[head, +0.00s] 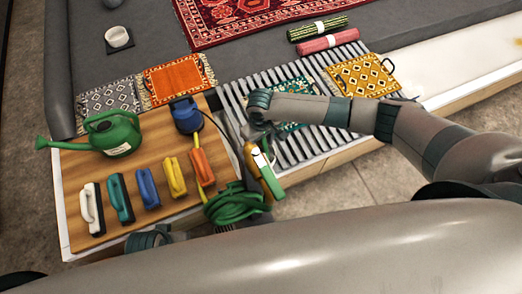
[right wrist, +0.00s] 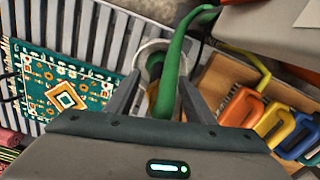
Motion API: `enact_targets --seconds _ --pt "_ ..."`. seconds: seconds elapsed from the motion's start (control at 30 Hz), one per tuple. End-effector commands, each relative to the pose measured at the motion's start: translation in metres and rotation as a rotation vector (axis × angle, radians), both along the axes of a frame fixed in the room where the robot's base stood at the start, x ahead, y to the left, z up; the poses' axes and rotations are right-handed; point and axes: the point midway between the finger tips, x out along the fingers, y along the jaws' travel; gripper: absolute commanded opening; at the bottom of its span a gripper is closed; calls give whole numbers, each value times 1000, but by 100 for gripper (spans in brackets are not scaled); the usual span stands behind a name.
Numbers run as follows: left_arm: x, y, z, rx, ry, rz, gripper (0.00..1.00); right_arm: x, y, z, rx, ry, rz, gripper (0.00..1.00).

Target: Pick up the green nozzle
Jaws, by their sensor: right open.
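The green nozzle (head: 271,183) is at the right edge of the wooden board, just right of the green hose coil (head: 236,206). My right gripper (head: 256,145) is above its upper end. In the right wrist view the nozzle (right wrist: 172,68) shows as a curved green body between the two open fingers of my right gripper (right wrist: 163,85). A pale ring (right wrist: 143,56) shows around or behind it; I cannot tell which. The fingers look apart from the nozzle, though contact is hard to judge.
The wooden board (head: 75,165) holds a green watering can (head: 115,135), a blue container (head: 186,114) and several coloured brushes. A slatted grate (head: 310,140) with small rugs lies right of it, under my right arm. A red rug (head: 240,18) lies at the back.

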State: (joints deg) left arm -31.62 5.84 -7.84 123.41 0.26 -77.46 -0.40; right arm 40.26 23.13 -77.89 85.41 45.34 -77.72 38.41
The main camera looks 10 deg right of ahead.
Motion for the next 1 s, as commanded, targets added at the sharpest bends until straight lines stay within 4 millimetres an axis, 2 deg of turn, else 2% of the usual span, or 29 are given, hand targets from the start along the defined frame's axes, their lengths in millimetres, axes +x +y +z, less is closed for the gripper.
enact_targets --seconds 0.13,0.5,0.67,0.7,1.0 --pt "1 0 5 0 -7 0 36 0 0 -3 0 -1 0 49" --pt "3 1 3 1 -8 2 36 0 0 -2 0 0 0 49" --pt "4 1 3 1 -8 2 36 0 0 -2 0 0 0 11" --pt "4 1 3 1 -8 2 36 0 0 -2 0 0 0 6" --pt "4 1 3 1 -8 2 36 0 0 -1 0 -1 0 6"
